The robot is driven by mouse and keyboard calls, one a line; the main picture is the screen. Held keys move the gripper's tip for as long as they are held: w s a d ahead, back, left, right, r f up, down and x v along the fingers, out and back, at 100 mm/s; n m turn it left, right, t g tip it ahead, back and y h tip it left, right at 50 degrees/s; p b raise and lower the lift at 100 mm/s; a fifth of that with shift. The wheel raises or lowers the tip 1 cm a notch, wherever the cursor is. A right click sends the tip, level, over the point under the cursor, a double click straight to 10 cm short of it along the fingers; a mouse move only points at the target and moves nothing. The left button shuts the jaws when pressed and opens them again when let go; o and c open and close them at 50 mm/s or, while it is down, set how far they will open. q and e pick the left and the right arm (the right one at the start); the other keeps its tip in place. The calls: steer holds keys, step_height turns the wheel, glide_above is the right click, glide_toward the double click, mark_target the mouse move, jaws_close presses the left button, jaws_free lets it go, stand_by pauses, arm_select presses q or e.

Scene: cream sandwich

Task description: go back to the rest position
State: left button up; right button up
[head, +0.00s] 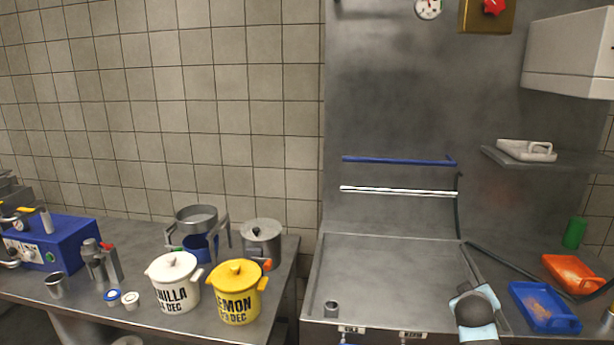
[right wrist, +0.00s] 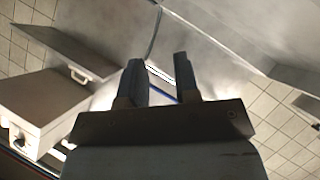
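My right gripper (right wrist: 160,72) shows in the right wrist view. Its two dark fingers stand apart with a clear gap between them and nothing held. Behind the fingers are steel wall panels and a blue rail, at some distance.
A steel table at left carries a vanilla pot (head: 174,283), a yellow lemon pot (head: 238,292) and a blue machine (head: 52,243). The steel basin (head: 390,280) is mostly bare. A blue tray (head: 543,307) and an orange tray (head: 572,273) lie at right, below a shelf (head: 575,160).

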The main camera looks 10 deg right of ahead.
steer(key=s+a+f+n+t+y, duration=0.25)
steer(key=s+a+f+y, duration=0.35)
steer(key=s+a+f, duration=0.85)
steer(key=s+a+f+g+y, duration=0.1)
steer(key=s+a+f+y, duration=0.2)
steer(key=s+a, duration=0.45)
steer(key=s+a+f+y, duration=0.2)
steer(key=s+a+f, duration=0.2)
steer(key=s+a, duration=0.35)
step_height(320, 180, up, 12)
steer(key=s+p, duration=0.1)
steer(key=p, duration=1.1)
steer(key=shift+f+y, duration=0.25)
steer(key=shift+y, duration=0.05)
steer(key=shift+a, duration=0.1)
